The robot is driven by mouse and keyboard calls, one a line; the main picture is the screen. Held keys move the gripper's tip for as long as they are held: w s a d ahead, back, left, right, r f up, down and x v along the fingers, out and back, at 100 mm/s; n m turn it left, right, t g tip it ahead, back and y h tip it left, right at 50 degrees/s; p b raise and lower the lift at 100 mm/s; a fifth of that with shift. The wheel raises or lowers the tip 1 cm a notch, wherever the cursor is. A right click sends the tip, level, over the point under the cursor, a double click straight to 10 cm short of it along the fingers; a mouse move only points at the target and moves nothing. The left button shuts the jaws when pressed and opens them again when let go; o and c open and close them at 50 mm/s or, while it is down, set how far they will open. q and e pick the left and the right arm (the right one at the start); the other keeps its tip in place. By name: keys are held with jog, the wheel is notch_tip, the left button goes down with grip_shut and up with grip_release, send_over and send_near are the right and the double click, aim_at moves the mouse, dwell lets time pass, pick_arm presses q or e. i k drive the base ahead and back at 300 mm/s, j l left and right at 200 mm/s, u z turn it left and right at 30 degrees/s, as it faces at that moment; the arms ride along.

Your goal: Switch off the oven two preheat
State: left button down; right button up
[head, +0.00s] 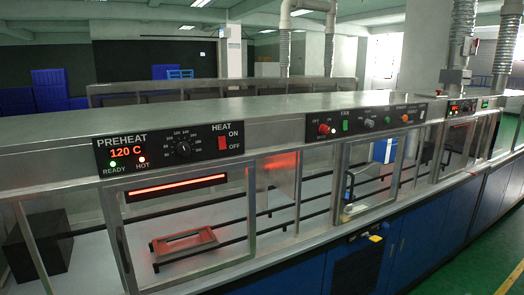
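A black panel labelled PREHEAT (175,146) is on the front of the steel oven line at the left in the head view. Its red display (125,152) reads 120 C. A green READY lamp (113,163) and a red HOT lamp (142,160) are lit. A black dial (183,148) sits in its middle. A red HEAT rocker switch (222,143) is at its right end, with ON above and OFF below; its tilt is too small to tell. Below, a heater bar (178,186) glows orange-red. No label shows an oven number. Neither gripper is in view.
A glazed door with a handle (124,246) is below the panel. Inside is an orange-lit frame (184,243); a dark box (38,245) stands left. Another control panel (368,121) and a farther one with a red display (456,107) are right. Green floor (450,262) is clear.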

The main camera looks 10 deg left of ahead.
aim_at(222, 145)
jog(key=i+l, duration=0.1)
jog(key=l, duration=0.3)
jog(key=i+l+u, duration=0.1)
jog(key=l, duration=0.3)
jog(key=i+l, duration=0.1)
jog(key=l, duration=0.3)
jog(key=i+l+u, duration=0.15)
jog(key=l, duration=0.25)
